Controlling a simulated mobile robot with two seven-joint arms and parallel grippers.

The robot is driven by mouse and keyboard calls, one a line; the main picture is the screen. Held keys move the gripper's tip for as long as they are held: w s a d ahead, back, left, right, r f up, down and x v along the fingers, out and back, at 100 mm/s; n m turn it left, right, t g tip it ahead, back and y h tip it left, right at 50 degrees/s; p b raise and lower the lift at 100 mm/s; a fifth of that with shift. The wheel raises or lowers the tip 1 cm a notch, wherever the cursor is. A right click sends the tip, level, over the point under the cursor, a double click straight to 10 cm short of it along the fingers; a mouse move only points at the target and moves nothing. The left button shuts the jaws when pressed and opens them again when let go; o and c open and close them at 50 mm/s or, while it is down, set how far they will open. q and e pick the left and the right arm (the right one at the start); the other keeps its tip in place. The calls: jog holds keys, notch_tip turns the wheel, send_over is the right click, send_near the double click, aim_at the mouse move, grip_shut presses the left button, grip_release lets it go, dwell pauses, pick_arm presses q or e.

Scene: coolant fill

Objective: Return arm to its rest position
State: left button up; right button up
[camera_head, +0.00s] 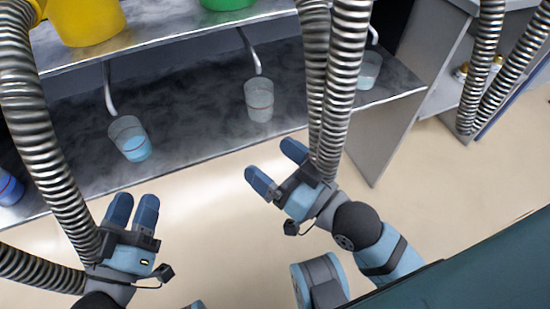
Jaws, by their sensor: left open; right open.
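My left gripper (133,212) is open and empty at the lower left, in front of the shelf edge. My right gripper (277,168) is open and empty near the middle, over the pale floor and in front of the shelf. Neither gripper touches a cup. A clear cup with light blue liquid (130,139) stands on the lower shelf, beyond my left gripper. A second clear cup (259,100) stands on that shelf beyond my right gripper, its contents hard to tell. A third clear cup (369,70) is partly hidden behind a hose.
Ribbed metal hoses (40,130) hang in front of the shelves, some close to my grippers. The lower shelf (195,140) has bent spouts above the cups. A yellow container (88,22) and a green one (227,4) stand above. A blue container (9,188) is at far left.

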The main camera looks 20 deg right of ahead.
pick_arm(q)
jog(key=shift+r, duration=0.1)
dwell(0.3)
jog(key=s+a+r+g+y+p, duration=0.4)
jog(key=a+r+g+y+p, duration=0.2)
jog(key=p, duration=3.3)
notch_tip(320, 180, up, 2)
jog(key=shift+a, duration=1.05)
pick_arm(e)
jog(key=s+d+r+g+h, duration=0.4)
jog(key=d+r+g+h, duration=0.2)
jog(key=d+r, duration=0.2)
jog(key=shift+r, duration=0.1)
